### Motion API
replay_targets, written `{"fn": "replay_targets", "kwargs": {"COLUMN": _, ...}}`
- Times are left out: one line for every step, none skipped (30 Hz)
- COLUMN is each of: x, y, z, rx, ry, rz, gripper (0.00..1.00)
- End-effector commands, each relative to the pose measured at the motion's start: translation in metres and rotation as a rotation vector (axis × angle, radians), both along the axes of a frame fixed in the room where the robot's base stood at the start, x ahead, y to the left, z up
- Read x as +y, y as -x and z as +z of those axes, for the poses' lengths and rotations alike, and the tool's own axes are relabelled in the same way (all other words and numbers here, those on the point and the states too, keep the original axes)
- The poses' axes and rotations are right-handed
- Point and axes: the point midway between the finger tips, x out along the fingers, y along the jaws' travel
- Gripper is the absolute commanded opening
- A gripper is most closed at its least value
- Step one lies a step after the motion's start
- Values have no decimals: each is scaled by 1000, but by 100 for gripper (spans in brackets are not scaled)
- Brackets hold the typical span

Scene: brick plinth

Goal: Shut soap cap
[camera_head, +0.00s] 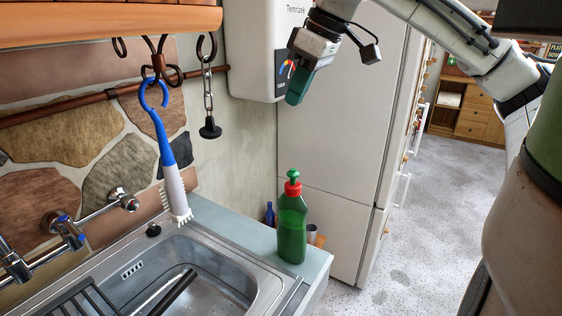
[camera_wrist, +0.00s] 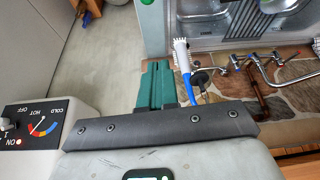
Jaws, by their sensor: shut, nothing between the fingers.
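The green soap bottle (camera_head: 292,230) stands upright on the grey-blue ledge at the sink's right end. Its red collar carries a green cap (camera_head: 293,174), which sits up on a short stem above the collar. My gripper (camera_head: 297,88) is shut and empty, with its green fingers pointing down. It hangs in the air well above the bottle, in front of the white heater and fridge. The fingers also show in the wrist view (camera_wrist: 157,84), pressed together. A small green piece at the top edge of the wrist view may be the cap; most of it is cut off.
The steel sink (camera_head: 215,270) lies left of the bottle. A blue and white brush (camera_head: 168,150) and a chained plug (camera_head: 209,128) hang from hooks. The white water heater (camera_head: 255,50) and fridge (camera_head: 330,140) stand behind.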

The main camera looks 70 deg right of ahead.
Motion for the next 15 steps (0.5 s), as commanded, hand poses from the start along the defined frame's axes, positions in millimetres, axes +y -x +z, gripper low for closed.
{"fn": "replay_targets", "kwargs": {"x": -4, "y": 13, "z": -2, "rx": 40, "ry": 2, "rz": -37, "gripper": 0}}
{"fn": "replay_targets", "kwargs": {"x": -5, "y": 19, "z": -3, "rx": 59, "ry": -2, "rz": -52, "gripper": 0}}
{"fn": "replay_targets", "kwargs": {"x": -6, "y": 26, "z": -4, "rx": 80, "ry": -7, "rz": -71, "gripper": 0}}
{"fn": "replay_targets", "kwargs": {"x": -7, "y": 30, "z": -5, "rx": 94, "ry": -10, "rz": -84, "gripper": 0}}
{"fn": "replay_targets", "kwargs": {"x": -7, "y": 33, "z": -5, "rx": 103, "ry": -14, "rz": -92, "gripper": 0}}
{"fn": "replay_targets", "kwargs": {"x": -7, "y": 36, "z": -6, "rx": 114, "ry": -17, "rz": -102, "gripper": 0}}
{"fn": "replay_targets", "kwargs": {"x": -7, "y": 38, "z": -7, "rx": 120, "ry": -19, "rz": -107, "gripper": 0}}
{"fn": "replay_targets", "kwargs": {"x": -7, "y": 39, "z": -8, "rx": 123, "ry": -21, "rz": -110, "gripper": 0}}
{"fn": "replay_targets", "kwargs": {"x": -8, "y": 39, "z": -10, "rx": 126, "ry": -23, "rz": -113, "gripper": 0}}
{"fn": "replay_targets", "kwargs": {"x": -8, "y": 39, "z": -11, "rx": 127, "ry": -23, "rz": -113, "gripper": 0}}
{"fn": "replay_targets", "kwargs": {"x": -8, "y": 38, "z": -14, "rx": 127, "ry": -23, "rz": -113, "gripper": 0}}
{"fn": "replay_targets", "kwargs": {"x": -8, "y": 37, "z": -18, "rx": 126, "ry": -23, "rz": -112, "gripper": 0}}
{"fn": "replay_targets", "kwargs": {"x": -8, "y": 36, "z": -21, "rx": 127, "ry": -23, "rz": -112, "gripper": 0}}
{"fn": "replay_targets", "kwargs": {"x": -8, "y": 35, "z": -26, "rx": 127, "ry": -23, "rz": -110, "gripper": 0}}
{"fn": "replay_targets", "kwargs": {"x": -9, "y": 33, "z": -32, "rx": 127, "ry": -24, "rz": -110, "gripper": 0}}
